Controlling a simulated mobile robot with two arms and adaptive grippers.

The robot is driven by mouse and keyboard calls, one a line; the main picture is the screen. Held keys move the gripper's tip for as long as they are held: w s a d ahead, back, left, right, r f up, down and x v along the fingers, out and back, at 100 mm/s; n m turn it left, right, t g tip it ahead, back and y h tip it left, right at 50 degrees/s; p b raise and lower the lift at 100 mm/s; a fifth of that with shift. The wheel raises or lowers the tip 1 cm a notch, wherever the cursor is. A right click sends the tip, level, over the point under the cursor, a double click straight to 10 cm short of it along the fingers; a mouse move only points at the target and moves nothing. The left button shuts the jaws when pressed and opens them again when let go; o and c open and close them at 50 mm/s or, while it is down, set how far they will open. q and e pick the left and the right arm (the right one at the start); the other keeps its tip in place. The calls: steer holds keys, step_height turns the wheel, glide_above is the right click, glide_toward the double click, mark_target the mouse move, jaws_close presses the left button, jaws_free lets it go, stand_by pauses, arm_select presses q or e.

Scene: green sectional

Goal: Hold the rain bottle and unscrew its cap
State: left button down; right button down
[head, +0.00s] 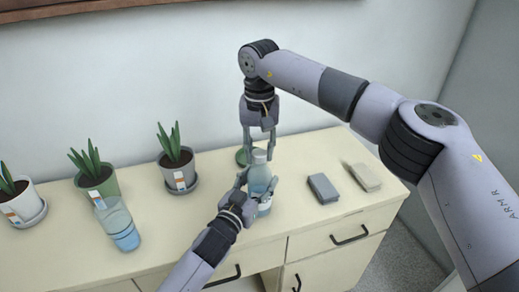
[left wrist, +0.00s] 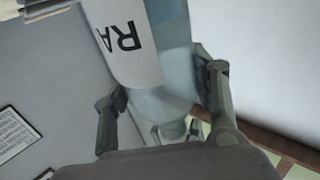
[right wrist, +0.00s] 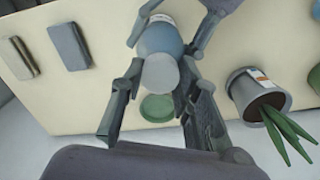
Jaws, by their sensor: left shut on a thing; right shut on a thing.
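The rain bottle (head: 260,178), pale blue with a white label, stands upright at the middle of the cabinet top. Its label reads "RA" upside down in the left wrist view (left wrist: 122,42). My left gripper (head: 257,182) comes from the front and is shut around the bottle's body. The bottle's grey-white cap (head: 259,155) is at its top; it shows as a pale disc in the right wrist view (right wrist: 160,74). My right gripper (head: 258,158) points down from above and is shut on the cap. The cap looks seated on the bottle; the fingers partly hide its sides.
A flat green disc (head: 241,157) lies behind the bottle. To the right lie a dark grey block (head: 323,188) and a beige block (head: 361,177). To the left stand several potted plants (head: 176,160) and a blue-and-clear glass (head: 118,224). A wall is behind the cabinet.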

mark_target(259, 153)
steer(key=shift+r, duration=0.2)
steer(key=shift+r, duration=0.9)
steer(key=shift+r, duration=0.1)
steer(key=shift+r, duration=1.95)
arm_select(q)
steer(key=c, duration=0.6)
jaws_free()
steer(key=shift+o, duration=0.2)
steer(key=shift+s, duration=0.1)
